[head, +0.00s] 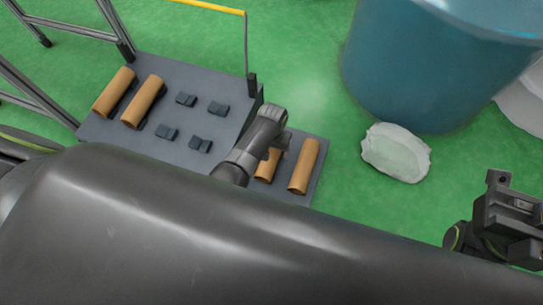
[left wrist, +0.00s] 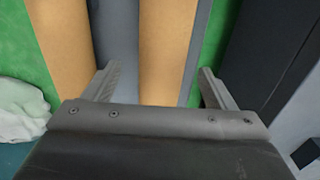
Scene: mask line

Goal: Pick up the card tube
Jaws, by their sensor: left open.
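Several brown card tubes lie on a dark grey stepped stand in the head view. Two card tubes (head: 130,97) are on the higher left part; the rightmost tube (head: 304,167) and a partly hidden tube (head: 268,166) are on the lower right part. My left gripper (head: 274,140) is over the partly hidden tube. In the left wrist view my left gripper (left wrist: 157,76) is open, with that tube (left wrist: 168,45) showing between its fingers, apart from both. The rightmost tube (left wrist: 65,45) shows outside the left finger. My right gripper (head: 510,220) is at the lower right; its jaws are unclear.
The stand (head: 225,150) also bears several small dark blocks (head: 185,99). A large blue bin (head: 430,70) and a crumpled white lump (head: 396,152) are on the green floor to the right. Metal frames stand at left.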

